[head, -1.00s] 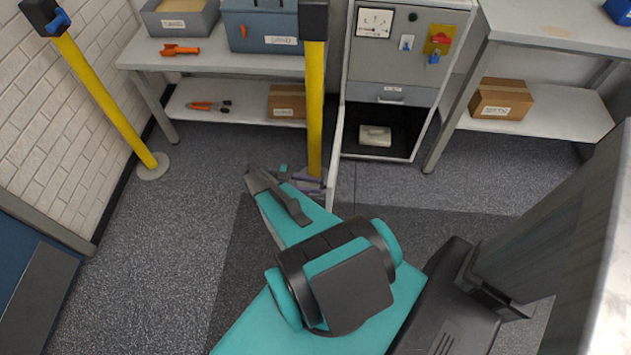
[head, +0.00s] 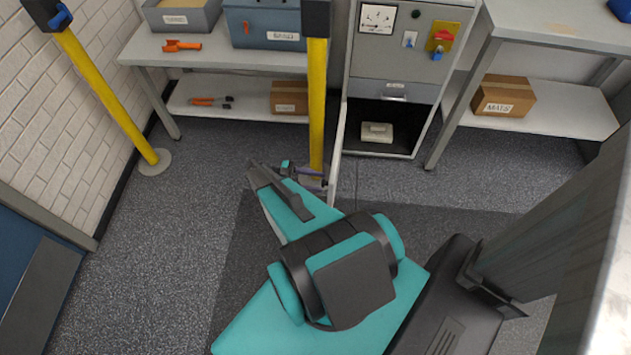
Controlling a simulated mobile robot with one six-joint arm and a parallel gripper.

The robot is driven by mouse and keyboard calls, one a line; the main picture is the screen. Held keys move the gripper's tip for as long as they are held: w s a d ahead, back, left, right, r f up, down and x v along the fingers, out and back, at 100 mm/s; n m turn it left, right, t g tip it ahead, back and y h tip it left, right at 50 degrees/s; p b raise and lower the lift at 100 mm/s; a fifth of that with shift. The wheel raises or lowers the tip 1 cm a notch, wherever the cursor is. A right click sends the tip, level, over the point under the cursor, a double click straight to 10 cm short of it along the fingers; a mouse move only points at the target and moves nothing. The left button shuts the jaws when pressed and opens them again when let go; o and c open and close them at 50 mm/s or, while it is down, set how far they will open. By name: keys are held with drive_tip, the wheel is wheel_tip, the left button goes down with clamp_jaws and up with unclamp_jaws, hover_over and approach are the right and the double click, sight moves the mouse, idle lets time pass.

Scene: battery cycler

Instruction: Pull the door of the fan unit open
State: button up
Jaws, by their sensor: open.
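The fan unit appears to be the grey cabinet (head: 408,60) at the upper middle right, with a dial and switches on its front. Its door (head: 340,140) stands swung out toward me and shows almost edge-on as a thin pale strip. The dark lower compartment is exposed, with a small pale box (head: 377,132) inside. My gripper (head: 314,183) is open, just left of the door near its lower outer end.
The yellow post (head: 317,110) stands close to the door's left side, and another yellow post (head: 105,90) stands at the left. A bench (head: 225,58) with boxes and tools is behind. A shelf table (head: 555,35) stands right of the cabinet. Floor left of my arm is clear.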

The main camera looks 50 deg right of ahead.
drive_tip(key=shift+r, duration=0.15)
drive_tip(key=s+a+r+p, duration=0.2)
drive_tip(key=s+a+r, duration=0.2)
drive_tip(key=s+a, duration=0.7)
drive_tip(key=shift+s+r+p, duration=0.25)
drive_tip(key=shift+r+p, duration=0.05)
drive_tip(key=shift+r, duration=0.05)
idle(0.6)
drive_tip(key=shift+a, duration=0.1)
